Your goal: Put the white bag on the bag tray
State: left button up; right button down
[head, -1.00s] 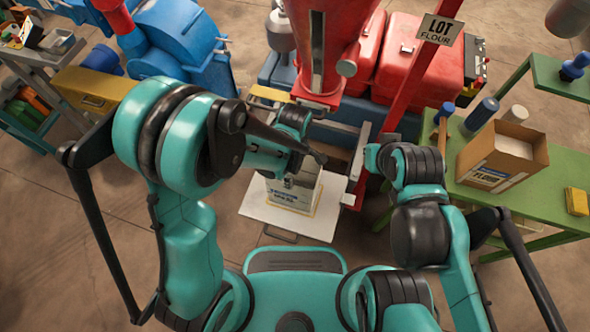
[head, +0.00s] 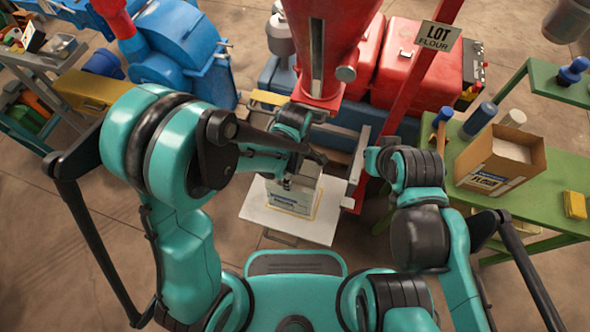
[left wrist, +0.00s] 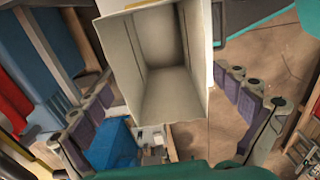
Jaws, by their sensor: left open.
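The white bag (head: 292,201), box-shaped with print on its front, stands upright on the white bag tray (head: 316,229) below the red machine's spout. In the left wrist view the bag (left wrist: 168,92) shows its open top and looks empty inside. My left gripper (head: 287,183) is at the bag's upper part. In the left wrist view its purple-grey fingers (left wrist: 172,100) are spread wide on both sides of the bag, with gaps between them and its walls. My right arm is bent at the right of the tray; its gripper does not show.
The red hopper (head: 328,45) hangs just behind the bag. A red post with a LOT FLOUR sign (head: 437,36) rises right of the tray. A green bench (head: 540,195) at the right holds an open carton (head: 500,160), bottles and a yellow block. Floor in front of the tray is clear.

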pick_arm(q)
notch_tip(320, 180, up, 10)
jog(key=p, duration=0.3)
jog(key=s+a+r+m+t, duration=0.2)
jog(key=a+r+m, duration=0.4)
jog(key=a, duration=0.3)
jog(key=s+a+r+m+t, duration=0.3)
jog(key=a+r+m+t, duration=0.2)
jog(key=a+m, duration=0.3)
jog(key=shift+a+r, duration=0.4)
jog(key=shift+r, duration=0.35)
pick_arm(e)
jog(key=shift+r, duration=2)
pick_arm(q)
jog(key=shift+s, duration=0.15)
pick_arm(e)
jog(key=shift+s, duration=0.15)
